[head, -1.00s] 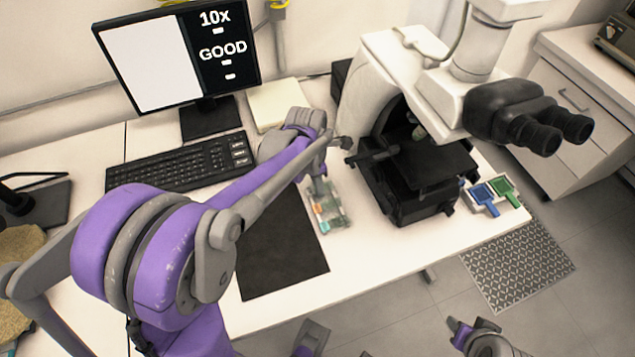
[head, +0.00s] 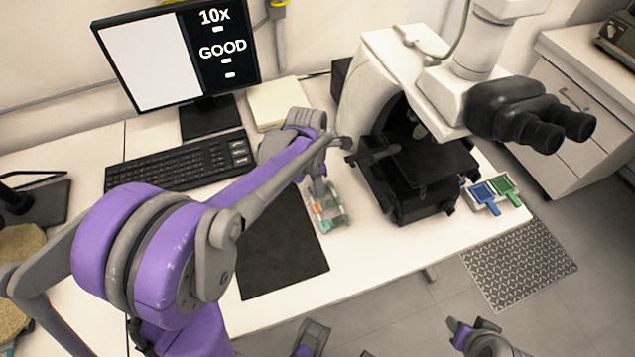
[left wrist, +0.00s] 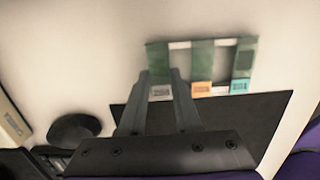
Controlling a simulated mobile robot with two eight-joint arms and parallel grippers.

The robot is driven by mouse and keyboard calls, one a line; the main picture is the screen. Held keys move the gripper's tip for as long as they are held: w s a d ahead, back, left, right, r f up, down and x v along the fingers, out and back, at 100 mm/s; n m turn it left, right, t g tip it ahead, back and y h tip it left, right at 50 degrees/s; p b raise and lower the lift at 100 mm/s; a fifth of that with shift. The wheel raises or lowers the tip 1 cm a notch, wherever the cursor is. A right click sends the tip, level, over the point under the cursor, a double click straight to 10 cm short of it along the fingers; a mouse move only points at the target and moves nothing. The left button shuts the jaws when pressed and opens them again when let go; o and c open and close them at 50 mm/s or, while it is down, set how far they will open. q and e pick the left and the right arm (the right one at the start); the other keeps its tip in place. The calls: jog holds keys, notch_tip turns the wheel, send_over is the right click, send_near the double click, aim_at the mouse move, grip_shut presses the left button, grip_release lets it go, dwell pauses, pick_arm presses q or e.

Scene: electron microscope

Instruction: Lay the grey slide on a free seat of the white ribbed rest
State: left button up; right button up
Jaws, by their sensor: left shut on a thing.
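My left gripper (left wrist: 165,85) is shut on the grey slide (left wrist: 160,92), whose pale grey label shows between the fingers in the left wrist view. The slide is at the left end of the white ribbed rest (left wrist: 222,91), in line with the slides there. I cannot tell whether it touches the rest. An orange-labelled slide (left wrist: 201,88) and a teal-labelled slide (left wrist: 239,87) lie across the rest to its right. In the head view my left gripper (head: 319,187) points down at the far end of the rest (head: 344,209), partly hiding it.
A dark mat (head: 280,255) lies left of the rest and the black microscope stage (head: 425,165) stands close to its right. A keyboard (head: 185,162) and monitor are behind. Blue (head: 485,196) and green (head: 507,189) handled pieces lie at the desk's right edge.

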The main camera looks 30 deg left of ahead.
pick_arm(q)
jog(key=o, duration=0.9)
jog(key=r, duration=0.3)
jog(key=r+p, duration=0.1)
jog(key=r, duration=0.6)
jog(key=shift+s+a+r, duration=0.35)
jog(key=shift+a+r, duration=0.05)
